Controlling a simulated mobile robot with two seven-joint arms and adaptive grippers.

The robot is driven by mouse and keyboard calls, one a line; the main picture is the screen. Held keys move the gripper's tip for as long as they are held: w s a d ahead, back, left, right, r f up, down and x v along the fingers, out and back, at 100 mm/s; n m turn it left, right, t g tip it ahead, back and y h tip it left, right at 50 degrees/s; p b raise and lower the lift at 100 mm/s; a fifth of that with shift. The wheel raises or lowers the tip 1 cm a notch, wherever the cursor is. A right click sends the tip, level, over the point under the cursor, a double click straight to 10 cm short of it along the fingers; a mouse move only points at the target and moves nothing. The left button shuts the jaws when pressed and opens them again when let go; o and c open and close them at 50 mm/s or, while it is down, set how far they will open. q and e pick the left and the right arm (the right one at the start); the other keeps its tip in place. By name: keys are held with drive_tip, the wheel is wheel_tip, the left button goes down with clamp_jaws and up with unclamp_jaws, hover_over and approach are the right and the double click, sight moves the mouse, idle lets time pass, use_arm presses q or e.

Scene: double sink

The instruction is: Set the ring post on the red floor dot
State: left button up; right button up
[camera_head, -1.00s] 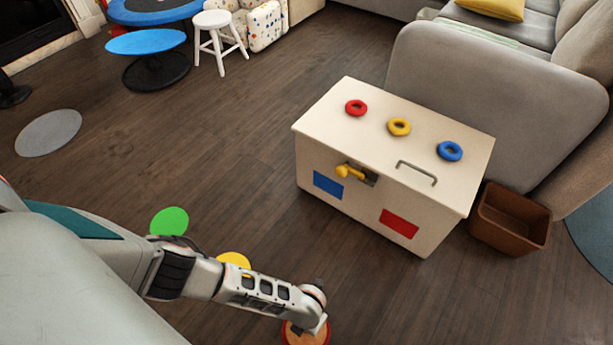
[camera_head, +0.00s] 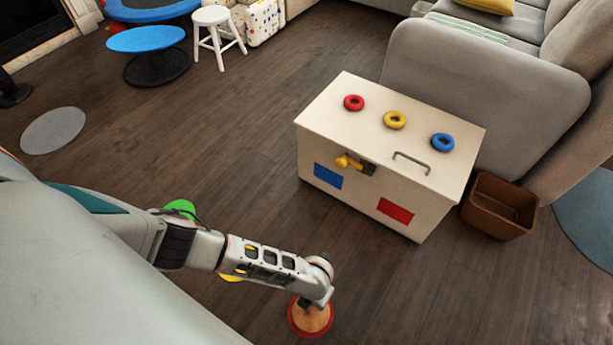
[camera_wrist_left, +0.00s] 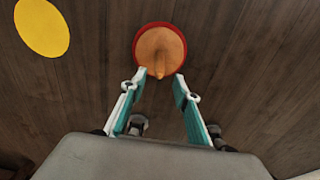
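The ring post (camera_head: 312,320) is a round wooden base with a short peg. It stands upright on the red floor dot (camera_head: 293,325), whose red edge shows around the base. In the left wrist view the ring post (camera_wrist_left: 160,46) sits inside the red dot (camera_wrist_left: 137,40), with the peg pointing toward the camera. My left gripper (camera_wrist_left: 160,76) is open, its two teal fingers apart, with the peg tip seen between the fingertips and clear of both. In the head view my left wrist partly covers the post. My right gripper is not in view.
Green (camera_head: 180,207) and yellow (camera_head: 231,279) floor dots lie near my left arm. The middle floor is clear.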

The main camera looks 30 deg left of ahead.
use_arm(q)
drive_tip(key=r, duration=0.2)
drive_tip(key=r+p, duration=0.1)
drive_tip(key=shift+w+r, duration=0.2)
drive_tip(key=shift+w, duration=0.05)
drive_tip(key=shift+s+r, duration=0.2)
drive_tip(key=shift+r, duration=0.25)
drive_tip(key=shift+s, duration=0.15)
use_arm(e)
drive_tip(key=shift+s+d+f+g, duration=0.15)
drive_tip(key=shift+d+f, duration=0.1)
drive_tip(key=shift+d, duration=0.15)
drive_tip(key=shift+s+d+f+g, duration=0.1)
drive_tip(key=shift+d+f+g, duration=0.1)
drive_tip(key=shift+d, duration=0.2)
